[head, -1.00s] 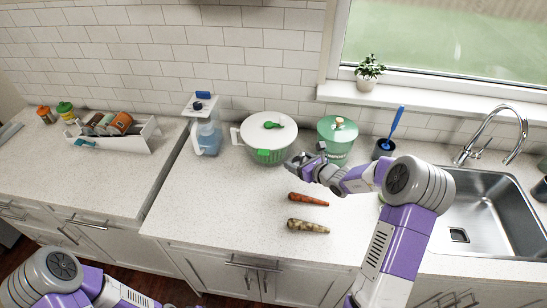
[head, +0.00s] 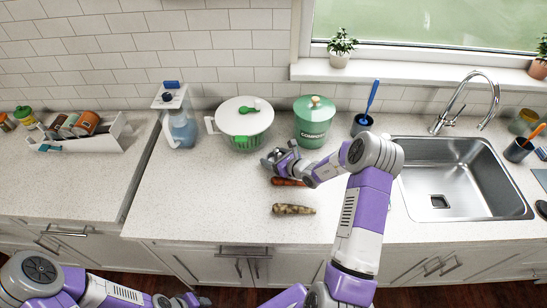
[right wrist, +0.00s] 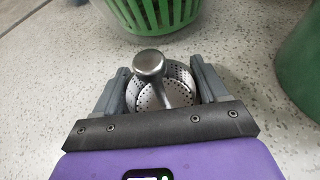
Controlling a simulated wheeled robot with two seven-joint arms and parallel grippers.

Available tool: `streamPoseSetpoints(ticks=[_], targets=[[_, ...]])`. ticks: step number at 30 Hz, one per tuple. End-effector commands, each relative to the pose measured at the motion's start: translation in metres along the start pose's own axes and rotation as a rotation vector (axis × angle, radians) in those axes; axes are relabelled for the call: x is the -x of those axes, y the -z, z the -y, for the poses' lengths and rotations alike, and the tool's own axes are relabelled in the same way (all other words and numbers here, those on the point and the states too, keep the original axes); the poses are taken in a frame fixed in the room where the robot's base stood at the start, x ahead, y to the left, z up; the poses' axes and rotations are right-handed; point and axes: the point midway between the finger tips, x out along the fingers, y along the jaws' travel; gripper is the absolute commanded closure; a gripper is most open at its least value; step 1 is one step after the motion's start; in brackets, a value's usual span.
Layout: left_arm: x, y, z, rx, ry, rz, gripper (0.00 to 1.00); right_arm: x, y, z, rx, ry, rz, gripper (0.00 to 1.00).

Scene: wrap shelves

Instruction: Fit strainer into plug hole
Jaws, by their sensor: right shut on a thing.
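The metal strainer (right wrist: 165,85) has a perforated basket and a round knob. It sits between the fingers of my right gripper (right wrist: 160,92), which is shut on it, in the right wrist view. In the head view my right gripper (head: 279,160) is over the counter, left of the sink and in front of the salad spinner; the strainer is hard to make out there.
A white-lidded green salad spinner (head: 242,118) and a green compost bin (head: 314,122) stand behind my right gripper. A carrot (head: 286,182) and a parsnip (head: 293,209) lie in front. The faucet (head: 470,100) arches behind the sink. A brush holder (head: 361,125) stands left of it.

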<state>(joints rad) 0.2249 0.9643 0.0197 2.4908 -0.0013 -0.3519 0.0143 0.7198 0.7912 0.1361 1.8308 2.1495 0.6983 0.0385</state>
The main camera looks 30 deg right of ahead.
Motion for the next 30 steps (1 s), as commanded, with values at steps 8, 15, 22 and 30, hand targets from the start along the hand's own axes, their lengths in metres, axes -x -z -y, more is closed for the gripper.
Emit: streamPoseSetpoints(ticks=[8,15,22,30], targets=[[-0.003,0.0,0.001,0.0,0.0,0.0,0.57,-0.001,0.001,0.0,0.002,0.0,0.002,0.57],[-0.003,0.0,0.001,0.0,0.0,0.0,0.57,-0.001,0.002,0.0,0.002,0.0,0.001,0.02],[-0.003,0.0,0.001,0.0,0.0,0.0,0.57,-0.001,0.001,0.0,0.002,0.0,0.001,0.02],[0.001,0.0,-0.001,0.0,0.0,0.0,0.57,0.021,-0.002,0.001,0.002,0.002,-0.001,0.02]])
